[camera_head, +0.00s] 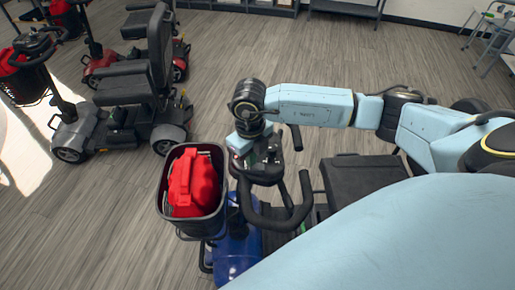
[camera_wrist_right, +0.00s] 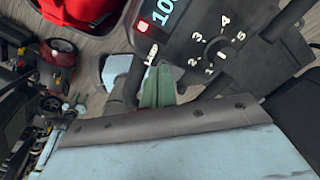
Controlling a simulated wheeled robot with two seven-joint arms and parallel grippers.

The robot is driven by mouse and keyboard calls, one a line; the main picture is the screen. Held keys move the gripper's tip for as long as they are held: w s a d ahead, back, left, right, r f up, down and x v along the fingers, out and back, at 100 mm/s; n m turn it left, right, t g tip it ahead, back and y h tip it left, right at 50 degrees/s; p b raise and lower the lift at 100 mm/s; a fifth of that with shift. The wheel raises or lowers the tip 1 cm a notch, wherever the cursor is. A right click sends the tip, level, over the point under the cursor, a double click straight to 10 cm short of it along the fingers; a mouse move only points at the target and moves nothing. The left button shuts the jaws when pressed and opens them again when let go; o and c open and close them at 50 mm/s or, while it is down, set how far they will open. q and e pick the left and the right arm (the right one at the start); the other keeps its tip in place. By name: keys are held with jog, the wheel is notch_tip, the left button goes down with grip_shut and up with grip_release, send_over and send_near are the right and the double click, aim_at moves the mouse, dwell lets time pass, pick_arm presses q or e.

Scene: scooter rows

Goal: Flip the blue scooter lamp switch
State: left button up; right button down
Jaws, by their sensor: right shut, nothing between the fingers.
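The blue scooter (camera_head: 232,255) stands at the lower middle of the head view, its dark console (camera_head: 268,165) under my right gripper (camera_head: 240,148). In the right wrist view the console (camera_wrist_right: 240,85) shows a lit display, a numbered dial (camera_wrist_right: 214,50) and a small red-lit square (camera_wrist_right: 143,26). A small white piece (camera_wrist_right: 151,54) lies just beyond the green fingertips of my right gripper (camera_wrist_right: 157,72); I cannot tell whether they touch, or which control is the lamp switch. The right gripper is shut and empty. My left gripper is out of view.
A black basket (camera_head: 163,210) with a red bag (camera_head: 195,180) sits on the scooter's front, left of the gripper. Black handlebars (camera_head: 285,215) curve below the console, with a seat (camera_head: 362,180) to the right. Another scooter (camera_head: 115,130) stands further left, with clear floor between.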

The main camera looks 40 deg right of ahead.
jog(key=shift+f, duration=0.25)
jog(key=shift+r+p, duration=2.35)
jog(key=shift+r, duration=1.25)
jog(key=shift+f, duration=0.1)
